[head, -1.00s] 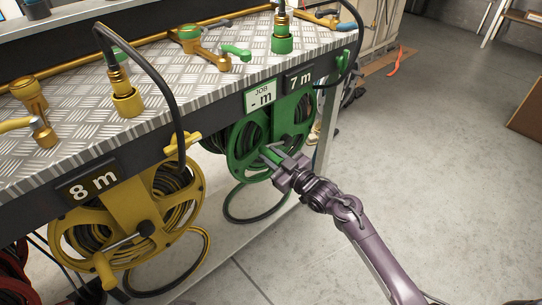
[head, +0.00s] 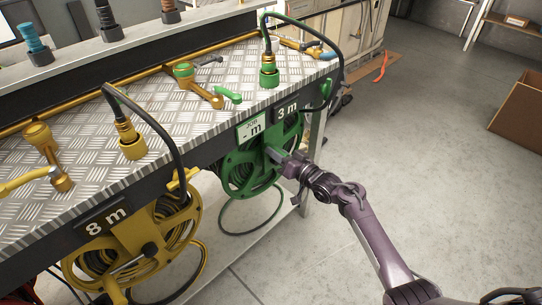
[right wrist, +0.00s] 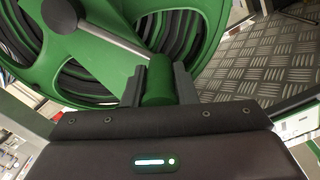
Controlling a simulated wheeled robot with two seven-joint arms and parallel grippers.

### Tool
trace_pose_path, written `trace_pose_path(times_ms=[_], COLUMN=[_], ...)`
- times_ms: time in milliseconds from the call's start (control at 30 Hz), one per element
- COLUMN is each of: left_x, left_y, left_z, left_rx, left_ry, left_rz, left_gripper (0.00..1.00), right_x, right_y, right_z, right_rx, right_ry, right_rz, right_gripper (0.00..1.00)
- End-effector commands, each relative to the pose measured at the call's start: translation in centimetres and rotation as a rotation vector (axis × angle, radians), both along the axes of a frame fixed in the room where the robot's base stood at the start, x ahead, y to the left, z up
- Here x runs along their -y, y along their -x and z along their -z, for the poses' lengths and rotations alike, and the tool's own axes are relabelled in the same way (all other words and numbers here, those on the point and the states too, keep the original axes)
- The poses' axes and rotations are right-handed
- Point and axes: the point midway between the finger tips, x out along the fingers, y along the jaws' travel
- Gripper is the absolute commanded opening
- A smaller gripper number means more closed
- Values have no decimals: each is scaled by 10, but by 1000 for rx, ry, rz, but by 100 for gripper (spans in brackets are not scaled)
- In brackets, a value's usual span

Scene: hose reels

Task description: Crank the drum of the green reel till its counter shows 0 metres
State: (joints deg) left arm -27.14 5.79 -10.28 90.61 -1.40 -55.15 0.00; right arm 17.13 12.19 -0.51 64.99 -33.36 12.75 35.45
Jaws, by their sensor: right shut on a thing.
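The green reel (head: 238,172) hangs under the bench edge, with dark hose wound on its drum. Its counter (head: 287,111) reads 3 m, and a job card (head: 251,130) beside it reads "- m". My right gripper (head: 284,158) is at the front of this reel. In the right wrist view the jaws stand either side of the green crank handle (right wrist: 158,80), shut on it. A metal crank arm (right wrist: 110,36) runs from the handle to the dark hub (right wrist: 60,14). My left gripper is not in view.
The yellow reel (head: 130,262) hangs to the left, its counter (head: 103,222) reading 8 m. Fittings, including a yellow connector (head: 130,140) and a green connector (head: 268,72), stand on the metal bench top (head: 90,135). The floor at right is clear up to a cardboard box (head: 518,110).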

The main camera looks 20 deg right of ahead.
Motion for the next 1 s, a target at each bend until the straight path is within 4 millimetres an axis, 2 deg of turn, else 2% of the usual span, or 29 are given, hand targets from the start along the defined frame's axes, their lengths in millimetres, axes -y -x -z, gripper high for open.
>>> trace_pose_path(times_ms=[33,200,400,700,1000], left_x=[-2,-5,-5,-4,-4], left_y=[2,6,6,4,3], left_z=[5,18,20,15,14], left_rx=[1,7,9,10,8], left_ry=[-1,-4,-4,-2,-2], left_rz=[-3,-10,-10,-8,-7], left_gripper=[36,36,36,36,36], right_x=[7,21,34,44,46], right_y=[-4,-12,-20,-25,-26], right_z=[-8,-12,-14,-14,-13], right_rx=[-16,-86,-149,-145,-146], right_ry=[-37,-160,-268,-259,-259], right_rz=[5,6,5,5,5], right_gripper=[0,0,0,0,0])
